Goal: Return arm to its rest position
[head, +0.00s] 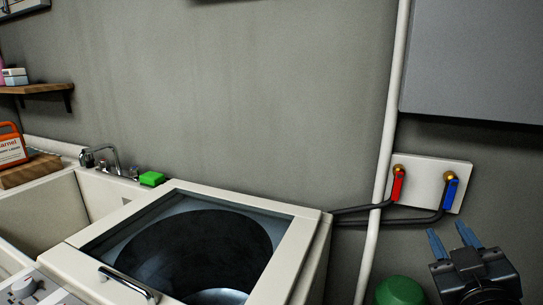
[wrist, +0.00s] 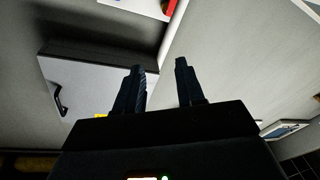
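My gripper (head: 452,238) shows at the lower right in the head view, its two blue-grey fingers pointing up and standing apart with nothing between them. In the wrist view the two dark fingers (wrist: 160,78) also stand apart and empty. The gripper is in front of the grey wall, below the valve plate, touching nothing that I can see. The rest of my arm is mostly out of view.
A white washer (head: 308,240) with a glass lid stands left of my gripper, beside a sink (head: 85,190) with a green sponge (head: 152,178). A green rounded object (head: 400,291) is close to my gripper. A white pipe (head: 388,120) and valve plate (head: 432,172) are on the wall; a grey cabinet (head: 475,60) hangs above.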

